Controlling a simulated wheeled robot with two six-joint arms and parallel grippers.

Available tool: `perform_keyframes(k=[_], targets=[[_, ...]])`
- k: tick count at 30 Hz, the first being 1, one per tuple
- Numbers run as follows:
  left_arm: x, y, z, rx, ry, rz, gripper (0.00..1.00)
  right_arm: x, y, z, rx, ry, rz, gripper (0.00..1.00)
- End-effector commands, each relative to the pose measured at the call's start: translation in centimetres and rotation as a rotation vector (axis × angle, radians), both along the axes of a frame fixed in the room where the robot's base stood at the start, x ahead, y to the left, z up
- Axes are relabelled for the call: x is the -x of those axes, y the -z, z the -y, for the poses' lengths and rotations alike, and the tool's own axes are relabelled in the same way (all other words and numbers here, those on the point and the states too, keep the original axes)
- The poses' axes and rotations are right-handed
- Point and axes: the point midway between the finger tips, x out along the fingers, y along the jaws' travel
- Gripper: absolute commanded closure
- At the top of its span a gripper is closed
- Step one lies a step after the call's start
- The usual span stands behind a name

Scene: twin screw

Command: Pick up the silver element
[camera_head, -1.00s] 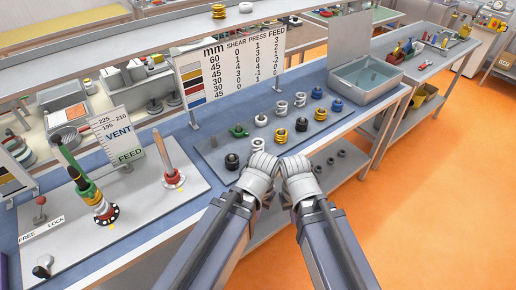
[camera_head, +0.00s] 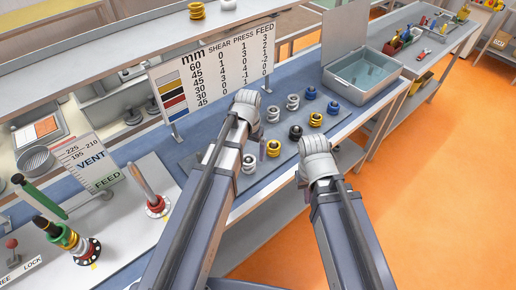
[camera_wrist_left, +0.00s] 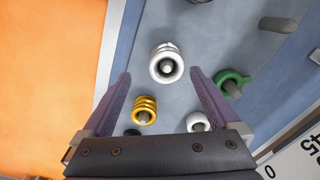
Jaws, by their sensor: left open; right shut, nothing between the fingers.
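A silver ring-shaped element (camera_wrist_left: 166,65) stands on a peg in the left wrist view, just beyond and between my open left fingertips, with nothing held. It appears to be the front-row silver element (camera_head: 248,163) in the head view. Two more silver elements (camera_head: 272,114) (camera_head: 292,101) stand in the back row; another silver one shows lower right in the wrist view (camera_wrist_left: 197,122). My left gripper (camera_head: 258,142) hangs over the left part of the board, its fingers partly hidden by my arm. My right gripper (camera_head: 303,148) is shut and empty at the board's front edge.
A gold element (camera_wrist_left: 144,110) and a green one (camera_wrist_left: 232,82) stand close by. Black, gold and blue (camera_head: 332,108) elements stand further right. A sign board (camera_head: 215,85) rises behind. A grey basin (camera_head: 362,75) is right; a levered panel (camera_head: 120,225) is left.

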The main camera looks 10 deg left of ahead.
Motion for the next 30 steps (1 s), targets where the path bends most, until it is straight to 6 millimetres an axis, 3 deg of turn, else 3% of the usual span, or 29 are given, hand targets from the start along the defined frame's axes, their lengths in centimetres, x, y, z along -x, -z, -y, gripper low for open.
perform_keyframes(k=[8,16,24,30], targets=[[-0.5,0.1,-0.7,0.005,-0.007,0.003,0.00,0.1,0.1,0.0,0.000,0.000,0.000,1.00],[-0.5,2.4,-0.7,0.005,-0.006,0.003,0.00,0.1,2.4,0.0,0.000,0.001,0.000,1.00],[-0.5,2.7,-0.7,0.005,-0.006,0.003,0.00,0.1,2.7,0.0,0.000,0.001,0.000,1.00],[-0.4,4.5,-1.0,0.005,-0.007,0.003,0.00,0.1,4.4,0.0,0.000,0.001,0.000,1.00]])
